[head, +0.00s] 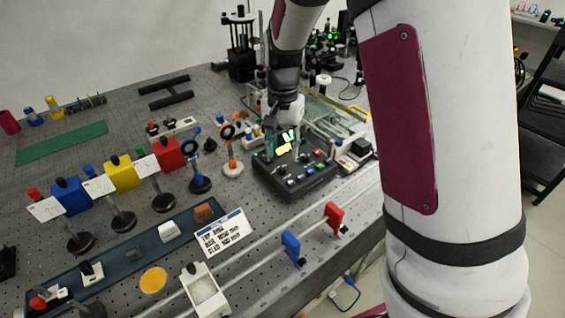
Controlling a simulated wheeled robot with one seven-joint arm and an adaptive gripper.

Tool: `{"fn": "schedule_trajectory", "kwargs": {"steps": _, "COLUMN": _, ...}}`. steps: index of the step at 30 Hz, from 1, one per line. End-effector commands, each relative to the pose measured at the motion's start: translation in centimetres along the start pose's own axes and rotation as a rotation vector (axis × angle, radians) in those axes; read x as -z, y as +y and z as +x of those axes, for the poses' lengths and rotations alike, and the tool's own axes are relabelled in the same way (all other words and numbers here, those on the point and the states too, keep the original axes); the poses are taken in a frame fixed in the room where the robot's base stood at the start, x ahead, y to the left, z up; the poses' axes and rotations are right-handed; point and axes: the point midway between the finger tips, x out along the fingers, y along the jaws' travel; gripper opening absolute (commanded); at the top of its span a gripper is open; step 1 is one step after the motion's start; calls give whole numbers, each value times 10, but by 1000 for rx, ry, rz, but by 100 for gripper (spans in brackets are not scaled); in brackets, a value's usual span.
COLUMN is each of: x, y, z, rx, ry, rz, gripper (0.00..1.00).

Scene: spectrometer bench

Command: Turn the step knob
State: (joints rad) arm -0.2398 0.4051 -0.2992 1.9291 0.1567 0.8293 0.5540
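A dark control box (262,178) stands on the bench near its right edge. It has a lit green-yellow screen (284,146) and several small knobs and coloured buttons (308,169) on its top face. I cannot tell which of these small controls is the step knob; no label is readable. My gripper (288,120) hangs just above and behind the screen, at the far side of the box. Its fingers are too small and too covered by its own body to tell open from shut. I cannot see whether it touches anything.
A small pale box with a dark top (355,155) stands close to the right of the control box. Ring mounts on posts (229,150) stand close to its left. Red (333,217) and blue (290,247) pieces stand along the front rail. My arm hides the right side.

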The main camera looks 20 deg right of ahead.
Motion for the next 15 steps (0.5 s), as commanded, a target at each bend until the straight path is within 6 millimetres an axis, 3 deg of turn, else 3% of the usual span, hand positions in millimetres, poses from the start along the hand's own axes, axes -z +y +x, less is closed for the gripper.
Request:
{"fn": "schedule_trajectory", "kwargs": {"steps": 6, "x": -1, "y": 0, "z": 36, "rx": -2, "ry": -2, "rz": 0, "gripper": 37}}
{"fn": "schedule_trajectory", "kwargs": {"steps": 15, "x": 0, "y": 0, "z": 53, "rx": 0, "ry": -1, "rz": 1, "gripper": 37}}
